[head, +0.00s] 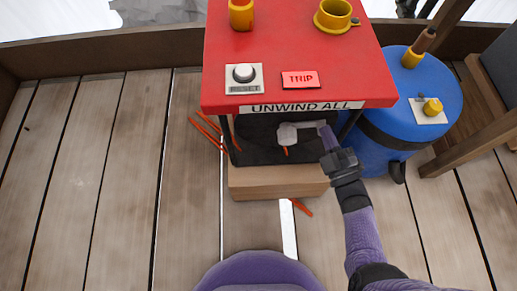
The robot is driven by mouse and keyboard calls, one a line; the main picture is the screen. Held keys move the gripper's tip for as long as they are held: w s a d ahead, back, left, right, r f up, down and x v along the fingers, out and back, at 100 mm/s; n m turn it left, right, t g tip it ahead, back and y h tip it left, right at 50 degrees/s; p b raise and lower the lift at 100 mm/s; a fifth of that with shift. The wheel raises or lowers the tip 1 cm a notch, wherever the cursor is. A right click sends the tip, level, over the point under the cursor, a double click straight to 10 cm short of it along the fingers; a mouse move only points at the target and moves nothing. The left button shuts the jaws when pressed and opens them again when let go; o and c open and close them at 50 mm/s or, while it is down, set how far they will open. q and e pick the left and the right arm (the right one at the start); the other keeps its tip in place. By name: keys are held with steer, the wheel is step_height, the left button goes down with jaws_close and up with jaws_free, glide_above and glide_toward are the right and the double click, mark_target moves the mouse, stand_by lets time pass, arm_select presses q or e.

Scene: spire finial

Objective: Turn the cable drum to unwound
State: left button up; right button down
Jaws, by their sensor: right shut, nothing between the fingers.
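A red-topped stand (290,65) carries an "UNWIND ALL" label (300,107) on its front edge. A blue drum-shaped body (400,125) with a black band stands at its right, with a yellow knob (432,107) on a white plate and a brown-tipped yellow post (414,55). I cannot tell whether this is the cable drum. My right arm comes in from the lower right, and my right gripper (286,136) is shut and empty in the dark opening below the red top. Its fingertips are small. My left gripper is not in view.
The red top carries a grey RESET button (244,73), a TRIP plate (300,79), a yellow cup (335,15) and a yellow cylinder (241,14). A light wooden block (278,181) sits below the opening. Orange strips (207,131) lie beside it. The plank floor (110,170) at left is clear.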

steer(key=shift+d+f+m+t+h, duration=0.15)
steer(key=shift+f+m+t+h, duration=0.15)
steer(key=shift+f+m, duration=0.5)
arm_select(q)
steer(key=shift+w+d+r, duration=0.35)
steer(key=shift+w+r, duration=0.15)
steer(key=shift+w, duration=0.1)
arm_select(e)
steer(key=shift+r+m, duration=0.15)
steer(key=shift+m, duration=0.15)
steer(key=shift+s, duration=0.1)
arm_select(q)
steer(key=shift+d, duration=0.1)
